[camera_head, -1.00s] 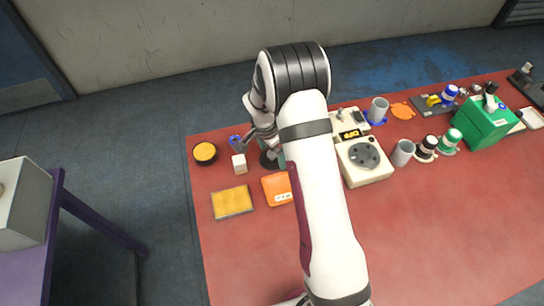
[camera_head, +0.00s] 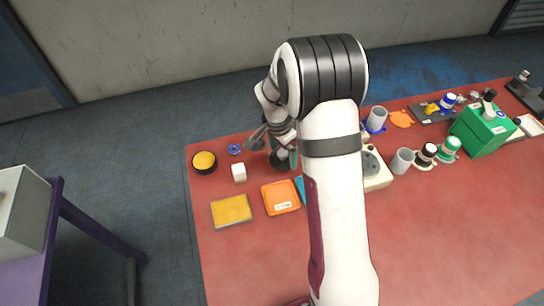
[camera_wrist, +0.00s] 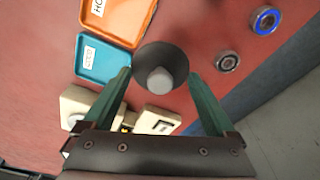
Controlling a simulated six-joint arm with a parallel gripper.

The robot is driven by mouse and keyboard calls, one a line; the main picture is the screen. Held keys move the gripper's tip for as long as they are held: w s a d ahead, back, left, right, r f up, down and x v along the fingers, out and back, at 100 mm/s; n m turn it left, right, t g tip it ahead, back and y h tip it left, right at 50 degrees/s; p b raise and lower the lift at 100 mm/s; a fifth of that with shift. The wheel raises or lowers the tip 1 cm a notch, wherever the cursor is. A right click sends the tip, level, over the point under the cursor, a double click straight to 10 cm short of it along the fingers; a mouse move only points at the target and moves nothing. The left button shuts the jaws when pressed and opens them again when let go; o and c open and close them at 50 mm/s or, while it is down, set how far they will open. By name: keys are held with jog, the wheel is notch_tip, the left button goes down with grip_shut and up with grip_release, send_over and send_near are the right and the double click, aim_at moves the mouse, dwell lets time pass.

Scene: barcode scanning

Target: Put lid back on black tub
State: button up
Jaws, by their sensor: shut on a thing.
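The black tub (camera_head: 204,172) stands open at the far left of the red table in the camera_head view, with yellow-orange contents. The tub is not clearly seen in the wrist view. The lid is a round black disc with a grey knob; it shows in the wrist view (camera_wrist: 160,52) and in the camera_head view (camera_head: 277,164). My gripper (camera_wrist: 160,77) holds the lid between its two green fingers, at opposite sides of its rim. My gripper (camera_head: 283,160) is to the right of the tub, apart from it. The lid's height above the table is hard to tell.
A yellow tray (camera_head: 231,211), an orange tray (camera_head: 280,198) and a teal tray (camera_wrist: 95,60) lie nearer the front. The front of the table (camera_head: 450,240) is clear.

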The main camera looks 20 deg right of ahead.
jog(key=s+d+r, duration=0.5)
jog(key=d, duration=0.1)
jog(key=n+t+y, duration=0.1)
jog(key=n, duration=1.1)
send_over(204, 159)
jog(key=shift+s+a+f, duration=0.15)
jog(key=shift+s+f, duration=0.05)
jog(key=shift+f, duration=3.5)
jog(key=shift+f, duration=0.15)
jog(key=o, duration=1)
